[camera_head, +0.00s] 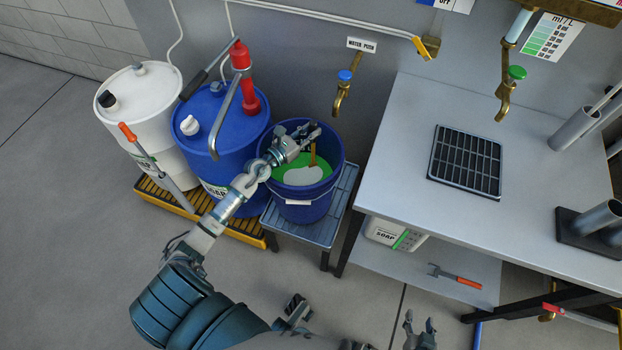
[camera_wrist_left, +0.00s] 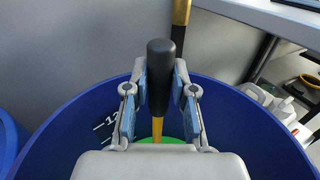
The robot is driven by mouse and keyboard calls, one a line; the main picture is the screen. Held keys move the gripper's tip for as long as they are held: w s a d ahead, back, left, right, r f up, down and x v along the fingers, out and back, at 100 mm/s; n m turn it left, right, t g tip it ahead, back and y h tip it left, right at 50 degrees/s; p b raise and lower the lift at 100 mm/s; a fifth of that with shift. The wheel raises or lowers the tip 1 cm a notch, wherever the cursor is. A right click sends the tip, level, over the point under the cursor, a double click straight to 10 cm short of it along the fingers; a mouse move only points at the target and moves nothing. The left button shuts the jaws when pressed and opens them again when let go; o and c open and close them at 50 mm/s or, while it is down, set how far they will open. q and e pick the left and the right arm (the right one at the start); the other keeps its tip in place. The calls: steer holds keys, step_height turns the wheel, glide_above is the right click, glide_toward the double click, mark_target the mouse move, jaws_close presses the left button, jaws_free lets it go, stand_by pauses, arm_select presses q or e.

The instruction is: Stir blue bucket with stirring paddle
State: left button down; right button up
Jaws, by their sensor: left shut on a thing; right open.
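The blue bucket (camera_head: 304,206) stands on a small grey stand (camera_head: 322,230) and holds green liquid with a pale patch (camera_head: 303,175) on it. My left gripper (camera_head: 312,132) reaches over the bucket from the left. It is shut on the stirring paddle, whose black handle (camera_wrist_left: 160,80) stands upright between the fingers in the left wrist view. The paddle's yellow shaft (camera_wrist_left: 157,130) goes down towards the green liquid, and it also shows in the head view (camera_head: 313,155). The paddle's lower end is hidden. My right gripper (camera_head: 420,325) is open and empty at the bottom edge of the head view.
A blue drum (camera_head: 240,130) with a red pump and a white drum (camera_head: 150,110) stand left of the bucket. A brass tap (camera_head: 341,100) with a blue handle juts from the wall behind it. A grey table (camera_head: 400,150) stands to the right.

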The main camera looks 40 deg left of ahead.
arm_select(q)
steer(key=a, duration=0.1)
steer(key=s, duration=0.1)
steer(key=a+b, duration=0.1)
steer(key=shift+s+a+f, duration=0.25)
steer(key=shift+a+f, duration=0.05)
steer(key=shift+a, duration=0.05)
arm_select(e)
step_height(320, 180, down, 2)
steer(key=shift+s+a, duration=0.15)
arm_select(q)
steer(key=s, duration=0.3)
steer(key=shift+r+p, duration=0.35)
arm_select(e)
steer(key=shift+r, duration=0.6)
